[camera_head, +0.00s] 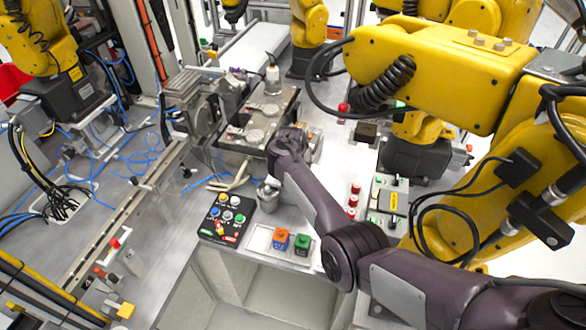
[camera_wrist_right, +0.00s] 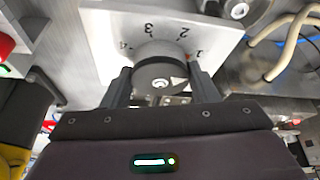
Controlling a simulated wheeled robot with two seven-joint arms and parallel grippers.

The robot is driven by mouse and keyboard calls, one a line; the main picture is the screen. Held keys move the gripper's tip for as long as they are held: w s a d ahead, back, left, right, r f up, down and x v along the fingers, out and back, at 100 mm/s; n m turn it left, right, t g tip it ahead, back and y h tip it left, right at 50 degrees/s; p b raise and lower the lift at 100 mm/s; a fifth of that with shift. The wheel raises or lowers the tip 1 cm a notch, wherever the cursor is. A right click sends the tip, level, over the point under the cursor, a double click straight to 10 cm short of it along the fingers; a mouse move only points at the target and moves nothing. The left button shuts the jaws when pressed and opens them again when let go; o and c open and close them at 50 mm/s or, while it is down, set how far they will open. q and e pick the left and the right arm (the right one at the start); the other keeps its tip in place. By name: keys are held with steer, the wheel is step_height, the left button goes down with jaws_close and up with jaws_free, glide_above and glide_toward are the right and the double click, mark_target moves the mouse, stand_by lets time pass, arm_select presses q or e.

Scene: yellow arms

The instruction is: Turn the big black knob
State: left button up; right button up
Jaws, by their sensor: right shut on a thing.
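The big black knob (camera_wrist_right: 160,68) is round and sits on a pale plate (camera_wrist_right: 110,30) marked with the numbers 1 to 4, in the right wrist view. A pale triangular mark shows on its face at the lower right, and a small red mark is beside the 1. My right gripper (camera_wrist_right: 160,82) has one dark finger on each side of the knob and is shut on it. In the head view my right gripper (camera_head: 287,142) reaches the machine at the middle, and the knob is hidden there. My left gripper is not in view.
A metal cup (camera_head: 269,198) stands close to my arm. A yellow robot arm (camera_head: 440,70) overhangs the right.

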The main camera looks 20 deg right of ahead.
stand_by(0.5)
steer(key=o, duration=0.9)
steer(key=shift+o, duration=0.2)
steer(key=shift+r, duration=0.15)
steer(key=shift+s+r, duration=0.15)
steer(key=shift+r, duration=0.15)
steer(key=v, duration=0.7)
steer(key=shift+a+f, duration=0.1)
